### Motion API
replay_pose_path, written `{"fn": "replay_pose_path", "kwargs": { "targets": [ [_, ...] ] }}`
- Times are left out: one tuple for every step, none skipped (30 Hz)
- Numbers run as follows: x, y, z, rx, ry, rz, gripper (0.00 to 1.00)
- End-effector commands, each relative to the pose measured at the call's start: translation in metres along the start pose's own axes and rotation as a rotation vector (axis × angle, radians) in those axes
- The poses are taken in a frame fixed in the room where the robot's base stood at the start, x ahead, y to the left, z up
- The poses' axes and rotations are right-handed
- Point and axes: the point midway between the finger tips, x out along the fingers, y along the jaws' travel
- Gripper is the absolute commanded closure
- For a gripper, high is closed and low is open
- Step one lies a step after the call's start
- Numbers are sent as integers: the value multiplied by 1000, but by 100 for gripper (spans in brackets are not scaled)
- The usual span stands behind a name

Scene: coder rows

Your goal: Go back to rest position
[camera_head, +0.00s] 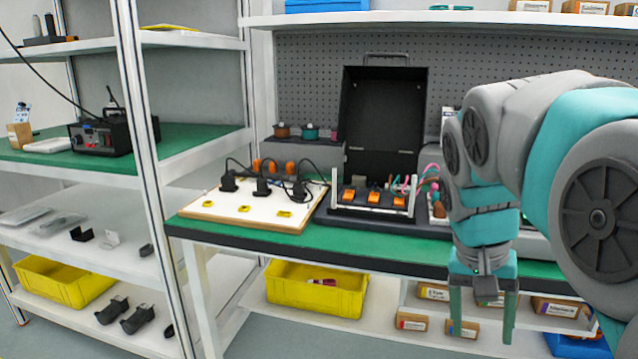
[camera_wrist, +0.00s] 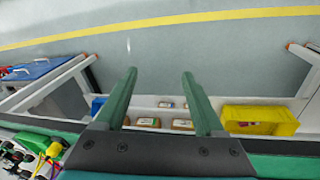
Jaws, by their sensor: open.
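My gripper (camera_head: 482,312) hangs pointing down at the front edge of the green workbench (camera_head: 400,250), on the right side of the head view. Its two green fingers are apart with nothing between them. In the wrist view my gripper (camera_wrist: 160,82) also shows open and empty, with the floor and the lower shelf beyond the fingers. My grey and teal arm fills the right of the head view and hides part of the bench behind it.
A white board (camera_head: 255,203) with black plugs and an open black case (camera_head: 385,120) stand on the bench. A yellow bin (camera_head: 316,290) and small boxes (camera_head: 411,320) sit on the shelf below. A shelving rack (camera_head: 150,150) stands at left. Open floor (camera_wrist: 200,50) shows in the wrist view.

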Motion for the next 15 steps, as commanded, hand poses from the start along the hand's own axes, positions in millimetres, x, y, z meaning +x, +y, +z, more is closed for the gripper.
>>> {"fn": "replay_pose_path", "kwargs": {
  "targets": [
    [11, -2, 20, -50, -20, -9, 29],
    [19, -4, 31, -83, -34, -16, 29],
    [29, -7, 44, -124, -46, -27, 29],
    [36, -9, 55, -156, -57, -36, 29],
    [43, -10, 67, -186, -69, -44, 29],
    [53, -12, 82, -225, -84, -55, 29],
    [61, -14, 93, -253, -97, -64, 29],
    [68, -15, 103, -280, -103, -74, 29],
    [78, -16, 120, -315, -120, -87, 29],
    [85, -16, 130, -341, -129, -96, 29],
    [92, -17, 141, -363, -140, -105, 29],
    [100, -18, 154, -391, -151, -117, 29],
    [106, -18, 163, -410, -156, -126, 29],
    [111, -18, 172, -427, -164, -134, 29],
    [118, -18, 182, -447, -175, -142, 29]
  ]
}}
